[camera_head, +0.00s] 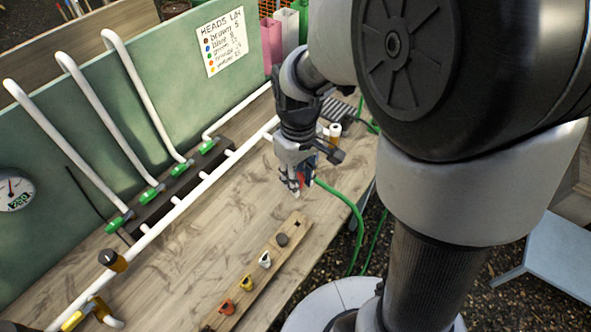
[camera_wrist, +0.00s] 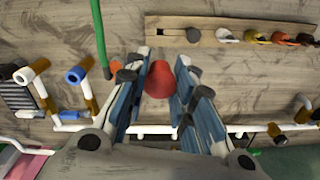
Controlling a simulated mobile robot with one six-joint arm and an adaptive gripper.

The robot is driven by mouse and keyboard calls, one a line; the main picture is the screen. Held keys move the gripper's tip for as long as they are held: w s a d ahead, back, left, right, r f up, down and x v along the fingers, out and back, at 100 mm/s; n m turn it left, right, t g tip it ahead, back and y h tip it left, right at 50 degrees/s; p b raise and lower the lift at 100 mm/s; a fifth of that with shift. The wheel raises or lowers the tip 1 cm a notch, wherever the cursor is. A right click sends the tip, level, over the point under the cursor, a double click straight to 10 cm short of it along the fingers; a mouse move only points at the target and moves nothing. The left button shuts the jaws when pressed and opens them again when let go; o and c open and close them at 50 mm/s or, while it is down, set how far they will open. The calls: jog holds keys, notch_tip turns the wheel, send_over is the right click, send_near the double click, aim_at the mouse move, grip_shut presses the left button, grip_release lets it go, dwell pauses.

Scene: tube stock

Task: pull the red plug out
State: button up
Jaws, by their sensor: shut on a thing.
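The red plug (camera_wrist: 158,80) shows in the wrist view between the two blue-padded fingers of my gripper (camera_wrist: 163,62). My gripper is shut on it. In the head view my gripper (camera_head: 297,188) points down, low over the wooden bench, and a little red shows at its fingers. The lower end of the plug is hidden, so I cannot tell whether it sits in a pipe end or is free.
A wooden strip (camera_head: 220,318) with several coloured heads lies at the bench's front edge. A green hose (camera_head: 340,194) runs close to my gripper's right. A white pipe (camera_head: 205,185) crosses the bench behind. Brown-and-white stubs and a blue-ended one (camera_wrist: 76,74) stand left in the wrist view.

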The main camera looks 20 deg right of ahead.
jog(key=shift+r+p, duration=2.15)
jog(key=shift+r, duration=0.4)
